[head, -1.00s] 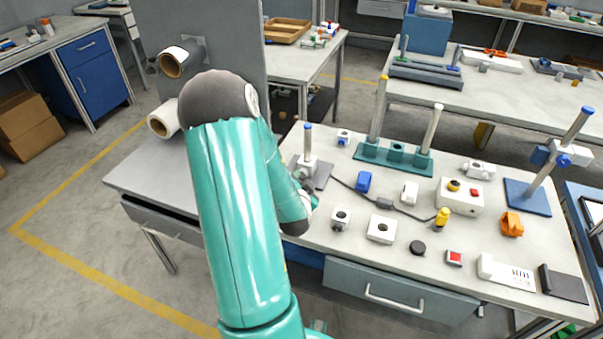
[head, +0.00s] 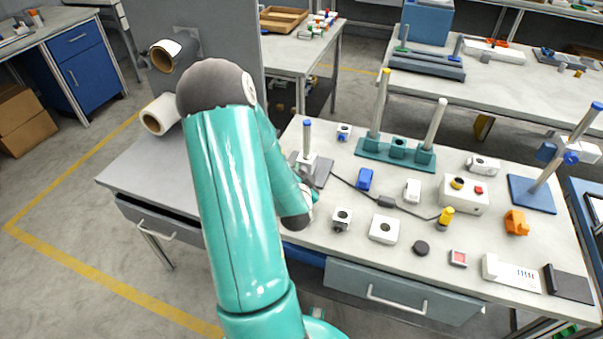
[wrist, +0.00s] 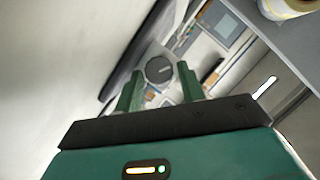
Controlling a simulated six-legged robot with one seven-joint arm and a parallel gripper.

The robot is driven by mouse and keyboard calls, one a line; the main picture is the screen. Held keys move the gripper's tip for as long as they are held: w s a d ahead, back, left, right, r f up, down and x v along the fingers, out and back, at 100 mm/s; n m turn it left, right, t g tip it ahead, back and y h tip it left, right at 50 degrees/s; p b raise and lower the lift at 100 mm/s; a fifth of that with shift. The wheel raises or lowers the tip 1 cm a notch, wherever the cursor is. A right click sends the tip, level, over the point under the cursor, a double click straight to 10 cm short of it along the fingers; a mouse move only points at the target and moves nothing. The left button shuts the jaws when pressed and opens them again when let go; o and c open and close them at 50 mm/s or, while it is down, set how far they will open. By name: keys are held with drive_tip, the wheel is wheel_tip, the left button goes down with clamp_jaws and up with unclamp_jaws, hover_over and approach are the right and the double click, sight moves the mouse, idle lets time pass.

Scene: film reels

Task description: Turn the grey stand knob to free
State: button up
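The grey stand (head: 307,145) stands at the left of the white bench, with a grey post, a blue top and a flat grey base plate. My arm covers part of its near side, and its knob cannot be made out in the head view. In the wrist view a round dark grey knob (wrist: 159,70) with a pale pointer line lies between and just beyond my fingertips. It looks like the stand's knob. My gripper (wrist: 160,76) is open, its two green fingers apart on either side of the knob. Contact is not visible. My gripper is hidden in the head view.
A teal stand (head: 372,152) with two posts is right of the grey stand. A cable (head: 350,185) crosses the bench to a yellow-topped part. Small blocks and a button box (head: 464,195) stand to the right. A dark panel (head: 222,50) with rolls rises behind my arm.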

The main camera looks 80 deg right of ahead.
drive_tip(key=c, duration=0.5)
drive_tip(key=shift+w+d, duration=0.15)
drive_tip(key=shift+c, duration=1)
drive_tip(key=shift+a, duration=0.2)
drive_tip(key=shift+n, duration=0.3)
drive_tip(key=shift+w+r+n+g, duration=0.1)
drive_tip(key=shift+w+n+g, duration=0.05)
drive_tip(key=shift+n+g, duration=0.6)
drive_tip(key=shift+w+d+n+g+y, duration=0.1)
drive_tip(key=shift+n+g+y, duration=0.3)
drive_tip(key=shift+n+g, duration=0.85)
drive_tip(key=shift+n, duration=0.3)
